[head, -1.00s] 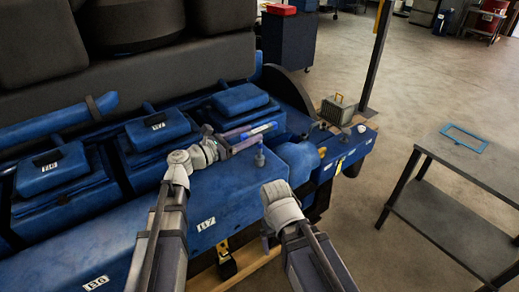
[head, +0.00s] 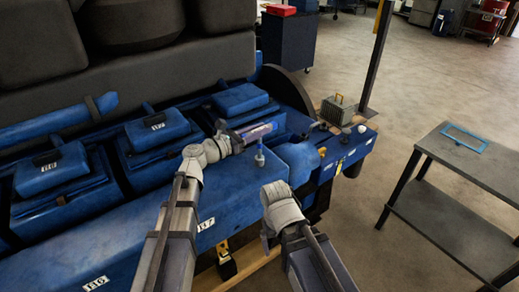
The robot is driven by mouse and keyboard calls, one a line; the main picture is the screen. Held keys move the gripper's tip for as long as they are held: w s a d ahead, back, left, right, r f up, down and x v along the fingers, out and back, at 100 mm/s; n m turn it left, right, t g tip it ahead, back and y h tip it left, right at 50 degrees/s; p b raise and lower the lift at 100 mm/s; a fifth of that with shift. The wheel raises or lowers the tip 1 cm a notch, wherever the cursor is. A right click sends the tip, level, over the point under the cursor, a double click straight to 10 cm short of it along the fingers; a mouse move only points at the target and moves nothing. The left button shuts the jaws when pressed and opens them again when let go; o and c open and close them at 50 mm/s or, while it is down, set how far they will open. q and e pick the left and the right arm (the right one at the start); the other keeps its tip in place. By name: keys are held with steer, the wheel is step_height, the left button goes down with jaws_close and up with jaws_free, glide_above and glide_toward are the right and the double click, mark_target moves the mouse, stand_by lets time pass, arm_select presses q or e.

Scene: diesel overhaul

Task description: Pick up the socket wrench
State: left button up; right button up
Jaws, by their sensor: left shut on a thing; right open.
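My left gripper (head: 258,133) is over the blue engine top, right of the middle cover. It is shut on a slim bar, seemingly the socket wrench. The purple-tinted fingers hide most of the bar, so its ends and shape are hard to tell. My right gripper (head: 266,236) is lower, in front of the engine's side, open and empty. Its fingers are mostly hidden behind its own wrist.
A small upright blue-grey fitting (head: 259,156) stands just below the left gripper. Blue covers (head: 158,132) line the engine (head: 120,230). A small grey box (head: 338,110) sits at its far end. A dark table (head: 480,160) with a blue frame (head: 466,138) stands right, across open floor.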

arm_select(q)
jaws_close()
stand_by(0.7)
steer(key=shift+r, duration=0.1)
step_height(320, 180, up, 10)
steer(key=p, duration=1)
steer(key=shift+o, duration=1)
jaws_free()
jaws_close()
